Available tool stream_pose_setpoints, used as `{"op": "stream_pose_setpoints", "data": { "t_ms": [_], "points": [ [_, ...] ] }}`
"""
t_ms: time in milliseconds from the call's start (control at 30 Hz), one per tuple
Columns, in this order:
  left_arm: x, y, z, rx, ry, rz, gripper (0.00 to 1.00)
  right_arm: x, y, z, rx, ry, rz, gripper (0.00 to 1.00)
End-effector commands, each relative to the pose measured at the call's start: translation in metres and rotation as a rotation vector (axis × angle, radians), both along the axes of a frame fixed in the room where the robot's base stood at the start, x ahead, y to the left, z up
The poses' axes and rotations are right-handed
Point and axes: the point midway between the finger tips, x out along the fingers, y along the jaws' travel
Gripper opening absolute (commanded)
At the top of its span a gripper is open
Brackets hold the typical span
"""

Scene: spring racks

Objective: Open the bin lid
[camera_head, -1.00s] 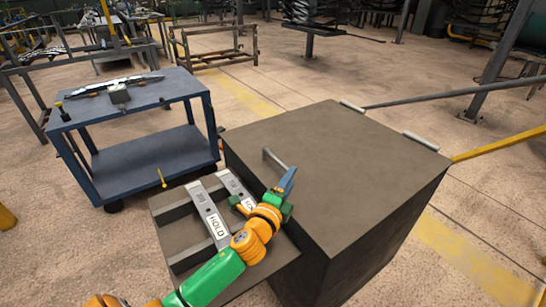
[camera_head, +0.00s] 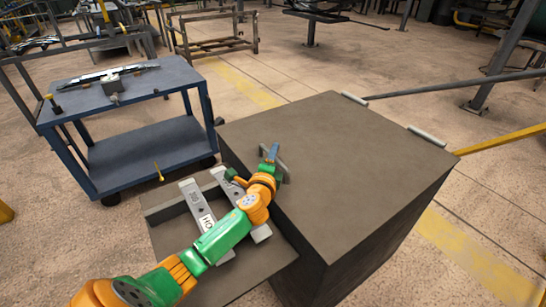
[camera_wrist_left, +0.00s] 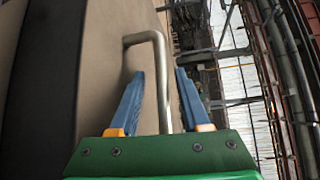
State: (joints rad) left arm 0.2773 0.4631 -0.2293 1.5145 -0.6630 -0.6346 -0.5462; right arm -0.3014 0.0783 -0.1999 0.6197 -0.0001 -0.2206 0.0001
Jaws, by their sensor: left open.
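The bin (camera_head: 350,190) is a large dark brown box, and its flat lid (camera_head: 340,130) is down on top. A grey bar handle (camera_head: 284,172) stands on the lid near its left edge. My left gripper (camera_head: 271,153) is at this handle, its blue fingers pointing away over the lid edge. In the left wrist view the bent handle (camera_wrist_left: 148,37) runs between the two open fingers of my gripper (camera_wrist_left: 160,76). The fingers stand apart on either side of it, and I cannot tell whether either touches. My right gripper is not in view.
A brown tray (camera_head: 240,285) with grey labelled bars (camera_head: 206,214) lies against the bin's left side, under my arm. A blue two-shelf cart (camera_head: 150,145) stands to the left. Light cylindrical hinges (camera_head: 427,136) sit at the lid's far edge.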

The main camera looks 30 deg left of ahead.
Motion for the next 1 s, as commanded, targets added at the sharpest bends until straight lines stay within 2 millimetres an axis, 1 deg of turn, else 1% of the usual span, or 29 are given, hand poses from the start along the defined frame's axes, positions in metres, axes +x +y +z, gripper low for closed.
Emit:
{"op": "stream_pose_setpoints", "data": {
  "t_ms": [100,167,200,267,300,1000],
  "points": [
    [-0.0001,-0.0002,0.0002,0.000,0.000,0.000,0.47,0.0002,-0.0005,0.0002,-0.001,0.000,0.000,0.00],
    [-0.0001,-0.0003,0.0003,0.000,0.000,-0.001,0.30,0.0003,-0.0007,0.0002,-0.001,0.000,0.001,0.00],
    [-0.0001,-0.0003,0.0003,0.000,0.000,-0.001,0.20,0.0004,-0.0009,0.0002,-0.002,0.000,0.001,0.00],
    [-0.0001,-0.0003,0.0003,0.000,0.000,-0.001,0.03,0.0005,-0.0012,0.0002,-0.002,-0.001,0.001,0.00],
    [-0.0002,-0.0004,0.0003,0.000,0.000,-0.001,0.00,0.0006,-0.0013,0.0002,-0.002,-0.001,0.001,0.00],
    [-0.0002,-0.0004,0.0006,-0.001,-0.001,-0.001,0.00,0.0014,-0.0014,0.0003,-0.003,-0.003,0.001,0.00]
  ]
}}
